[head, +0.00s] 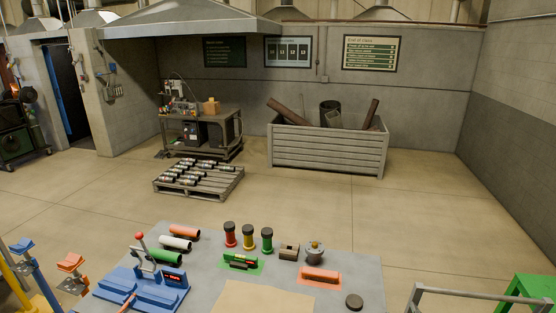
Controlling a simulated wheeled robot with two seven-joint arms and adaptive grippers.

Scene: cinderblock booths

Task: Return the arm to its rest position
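Neither my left arm nor my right arm shows in the head view, and neither gripper is in view. The grey work table (210,274) stands close in front of me at the bottom. On it are a blue machine (150,283) with a red-knobbed lever, and an orange, a white and a green cylinder (165,257) lying at the left. Upright red (230,235), yellow (249,238) and green (267,240) canisters with black caps stand at the back edge.
A tan sheet (262,299) lies at the table's front, near a dark disc (354,302). Pipe stands (72,266) are at left, a grey tube frame (470,296) at right. Beyond are a pallet (198,178) of cylinders, a cart (202,131) and a grey bin (325,149).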

